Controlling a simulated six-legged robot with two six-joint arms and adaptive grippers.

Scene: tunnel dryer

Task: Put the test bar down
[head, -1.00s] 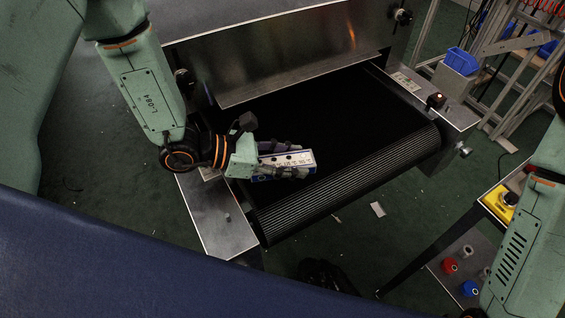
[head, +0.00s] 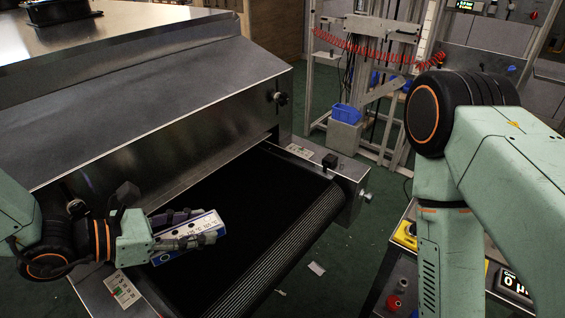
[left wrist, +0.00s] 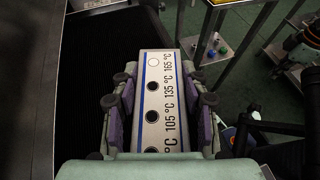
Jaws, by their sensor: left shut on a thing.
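The test bar (head: 203,223) is a white block with blue edges. In the left wrist view the test bar (left wrist: 153,88) shows a row of round spots beside temperature marks of 105, 135 and 165 °C; the spot at 165 is pale, the others dark. My left gripper (head: 190,230) is shut on it, with fingers along both long sides. The left gripper also shows in the left wrist view (left wrist: 160,112). The bar is above or near the left side of the black conveyor belt (head: 262,200); contact with it cannot be told. My right arm is at the right, its gripper out of view.
The dryer's steel hood (head: 150,100) rises behind the belt. A steel side plate with a label (head: 122,290) lies left of it. A control stand with a yellow button box (head: 405,235) is at the right. The belt's middle is clear.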

